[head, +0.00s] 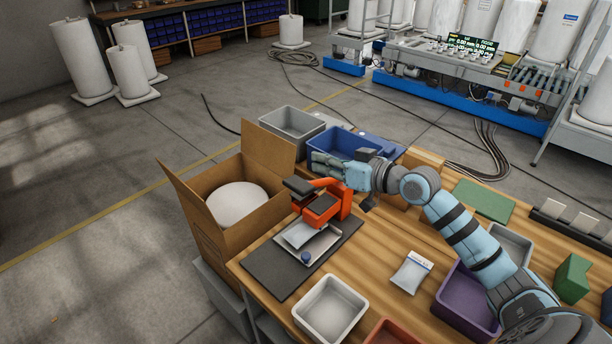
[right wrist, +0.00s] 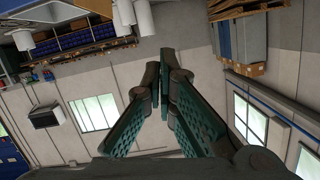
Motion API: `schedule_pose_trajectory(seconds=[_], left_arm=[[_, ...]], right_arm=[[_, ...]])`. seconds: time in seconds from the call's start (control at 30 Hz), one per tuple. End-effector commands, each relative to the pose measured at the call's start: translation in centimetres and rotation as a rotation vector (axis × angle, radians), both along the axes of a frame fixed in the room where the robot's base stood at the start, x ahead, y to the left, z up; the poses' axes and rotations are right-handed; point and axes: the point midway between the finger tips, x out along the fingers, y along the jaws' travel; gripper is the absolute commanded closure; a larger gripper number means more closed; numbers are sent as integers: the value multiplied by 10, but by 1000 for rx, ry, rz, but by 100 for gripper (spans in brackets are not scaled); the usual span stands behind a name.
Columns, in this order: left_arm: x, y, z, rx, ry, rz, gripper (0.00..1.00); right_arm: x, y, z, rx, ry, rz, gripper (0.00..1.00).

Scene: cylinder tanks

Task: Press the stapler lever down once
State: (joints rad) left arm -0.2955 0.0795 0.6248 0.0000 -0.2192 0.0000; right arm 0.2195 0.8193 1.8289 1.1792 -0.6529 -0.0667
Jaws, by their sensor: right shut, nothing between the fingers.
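The stapler (head: 321,208) is orange with a dark lever pad (head: 298,187) raised at its left end. It stands at the back of a dark mat on the wooden table. A metal tray (head: 323,248) in front of it holds a pale packet (head: 300,234) that reaches towards the stapler. My right gripper (head: 316,164) comes in from the right, pointing left, behind and above the stapler; it looks apart from the lever. In the right wrist view its fingers (right wrist: 164,75) are together and empty, with no stapler in sight. My left gripper is not in view.
An open cardboard box (head: 205,241) with a white roll (head: 237,204) stands left of the stapler. Grey (head: 291,126) and blue (head: 345,150) bins lie behind. A white bin (head: 330,308), labelled pouch (head: 411,272) and purple bin (head: 465,306) are at front and right.

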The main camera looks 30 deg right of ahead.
Motion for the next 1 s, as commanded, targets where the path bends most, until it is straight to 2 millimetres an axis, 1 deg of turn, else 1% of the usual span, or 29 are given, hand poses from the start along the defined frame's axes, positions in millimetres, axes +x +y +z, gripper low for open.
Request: schedule_pose_trajectory(seconds=[0.03, 0.1, 0.17, 0.2, 0.3, 0.43, 0.53, 0.87, 0.97, 1.0], left_arm=[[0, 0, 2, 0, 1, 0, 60], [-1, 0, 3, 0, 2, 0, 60], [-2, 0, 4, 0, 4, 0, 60], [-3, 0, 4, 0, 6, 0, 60], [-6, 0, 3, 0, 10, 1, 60], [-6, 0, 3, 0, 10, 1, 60], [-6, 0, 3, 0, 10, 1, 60], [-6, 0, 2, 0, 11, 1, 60], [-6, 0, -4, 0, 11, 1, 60], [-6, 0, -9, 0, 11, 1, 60]], right_arm=[[10, 4, 0, 8, -2, -2, 100], [23, 10, -4, 7, -1, 0, 100], [35, 14, -7, 6, 0, -1, 100], [39, 18, -11, 4, 4, 3, 100], [35, 20, -31, 0, 6, 1, 100], [34, 22, -44, -1, 5, 1, 100], [34, 23, -48, -1, 3, 0, 100], [33, 23, -50, -7, 1, 0, 100], [32, 29, -60, -46, -13, 1, 100], [30, 33, -68, -77, -24, 1, 100]])
